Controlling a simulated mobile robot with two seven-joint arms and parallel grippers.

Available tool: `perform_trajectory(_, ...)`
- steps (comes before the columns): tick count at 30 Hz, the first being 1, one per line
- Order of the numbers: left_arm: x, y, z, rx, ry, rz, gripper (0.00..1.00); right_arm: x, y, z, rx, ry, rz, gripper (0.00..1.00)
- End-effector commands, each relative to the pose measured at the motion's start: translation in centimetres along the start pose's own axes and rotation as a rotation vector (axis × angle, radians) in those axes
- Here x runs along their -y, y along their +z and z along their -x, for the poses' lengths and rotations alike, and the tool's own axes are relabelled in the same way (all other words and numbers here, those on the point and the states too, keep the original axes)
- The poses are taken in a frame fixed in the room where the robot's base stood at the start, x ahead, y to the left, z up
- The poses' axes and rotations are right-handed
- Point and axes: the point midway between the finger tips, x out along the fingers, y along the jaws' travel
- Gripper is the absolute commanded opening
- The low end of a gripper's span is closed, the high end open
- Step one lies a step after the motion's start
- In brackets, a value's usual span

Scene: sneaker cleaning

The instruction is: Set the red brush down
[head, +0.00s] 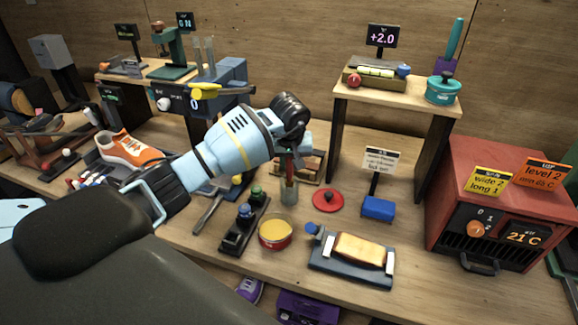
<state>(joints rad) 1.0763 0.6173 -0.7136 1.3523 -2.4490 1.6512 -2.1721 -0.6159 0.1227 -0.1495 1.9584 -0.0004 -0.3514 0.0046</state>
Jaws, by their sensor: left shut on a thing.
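My left gripper (287,158) reaches in from the left and points down near the middle of the table. It is shut on a slim red piece, which I take to be the red brush (290,170). My gripper and wrist hide the brush's upper part. My right gripper is not in view.
Close by are a red disc (328,200), a blue block (378,208), a yellow-filled red tin (275,232) and a dark rack with knobs (243,226). An orange sneaker (130,150) is at left. A red oven-like box (493,210) stands at right. A raised shelf (395,95) stands behind.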

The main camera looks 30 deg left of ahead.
Motion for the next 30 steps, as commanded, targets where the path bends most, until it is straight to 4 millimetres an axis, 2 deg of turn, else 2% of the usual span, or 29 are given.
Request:
perform_trajectory(3, 0.0, 0.4, -1.2, 0.0, 0.002, 0.001, 0.0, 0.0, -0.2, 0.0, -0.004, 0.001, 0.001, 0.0)
perform_trajectory(15, 0.0, 0.6, -1.8, 0.001, -0.001, -0.001, 0.0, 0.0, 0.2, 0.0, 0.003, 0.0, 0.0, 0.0)
perform_trajectory(16, 0.0, 0.6, -1.8, 0.001, 0.0, -0.001, 0.23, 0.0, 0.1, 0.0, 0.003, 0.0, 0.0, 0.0)
perform_trajectory(20, 0.0, 0.6, -1.7, 0.0, 0.0, -0.001, 0.4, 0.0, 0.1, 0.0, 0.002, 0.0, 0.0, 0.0)
perform_trajectory(30, 0.0, 0.5, -1.5, 0.0, 0.001, 0.0, 0.42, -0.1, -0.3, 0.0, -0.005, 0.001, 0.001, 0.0)
